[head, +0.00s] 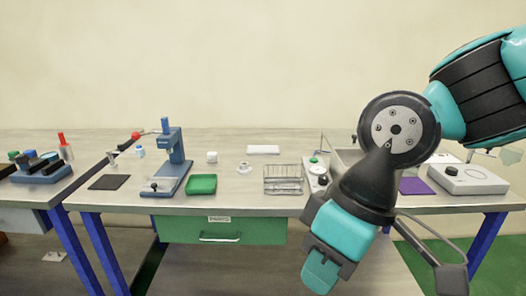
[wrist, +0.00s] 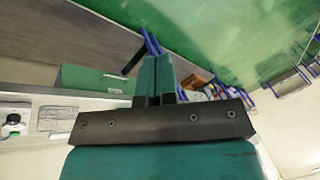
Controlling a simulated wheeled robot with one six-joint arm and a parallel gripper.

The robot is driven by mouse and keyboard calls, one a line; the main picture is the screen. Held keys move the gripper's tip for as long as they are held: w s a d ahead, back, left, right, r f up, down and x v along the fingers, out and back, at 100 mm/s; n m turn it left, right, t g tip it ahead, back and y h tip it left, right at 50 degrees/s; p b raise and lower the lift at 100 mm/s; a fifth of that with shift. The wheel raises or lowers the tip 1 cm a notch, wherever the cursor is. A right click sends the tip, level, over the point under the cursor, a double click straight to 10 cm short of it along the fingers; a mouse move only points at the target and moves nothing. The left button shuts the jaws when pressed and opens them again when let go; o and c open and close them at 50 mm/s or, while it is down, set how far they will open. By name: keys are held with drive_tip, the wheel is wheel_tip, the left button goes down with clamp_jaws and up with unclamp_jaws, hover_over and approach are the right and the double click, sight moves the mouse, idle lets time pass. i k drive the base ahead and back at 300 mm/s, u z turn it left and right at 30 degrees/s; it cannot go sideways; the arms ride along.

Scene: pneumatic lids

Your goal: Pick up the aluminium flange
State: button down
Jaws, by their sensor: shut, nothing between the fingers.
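A small silvery ring-like piece, which looks like the aluminium flange (head: 244,168), lies on the workbench (head: 230,205) between the green tray and the wire basket in the head view. It is small there, so its detail is hard to make out. My gripper (head: 320,272) hangs in front of the bench at the lower right, well apart from the flange and lower than the bench top. In the wrist view my gripper's fingers (wrist: 156,78) are shut together with nothing between them. I cannot make out the flange in the wrist view.
A green tray (head: 202,184), a blue press (head: 170,165), a white cylinder (head: 212,157) and a wire basket (head: 283,186) stand near the flange. A white slab (head: 263,150) lies behind it. A green drawer (head: 222,231) is under the bench edge. My arm hides part of the bench's right side.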

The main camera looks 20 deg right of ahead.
sight(244, 169)
drive_tip(key=u, duration=0.45)
drive_tip(key=i, duration=0.45)
drive_tip(key=u, duration=0.65)
drive_tip(key=i, duration=1.05)
drive_tip(key=z, duration=0.65)
